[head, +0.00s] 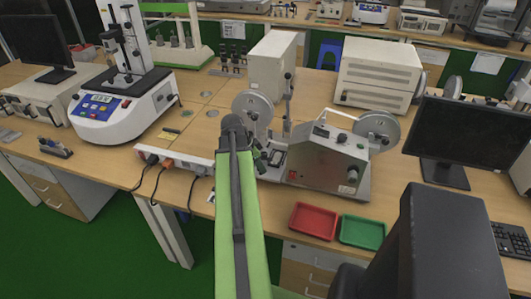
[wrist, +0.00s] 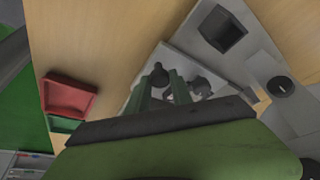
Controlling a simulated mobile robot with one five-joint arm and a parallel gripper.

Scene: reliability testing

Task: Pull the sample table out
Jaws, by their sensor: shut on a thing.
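The test machine (head: 325,165) stands on the wooden bench with a reel at each side. What I take for its sample table (head: 272,172) is the metal part at its left end, mostly hidden by my arm. My gripper (head: 263,158) is at this left end. In the wrist view, my gripper (wrist: 164,82) has its two green fingers close around a small dark knob (wrist: 158,73), shut on it. Metal parts of the machine (wrist: 205,85) lie just beyond the fingers. The exact join of knob and table is hidden.
A red tray (head: 313,220) and a green tray (head: 362,232) lie at the bench's front edge, right of my arm. A power strip (head: 175,160) with cables is at the left. A monitor (head: 475,138) stands at the right.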

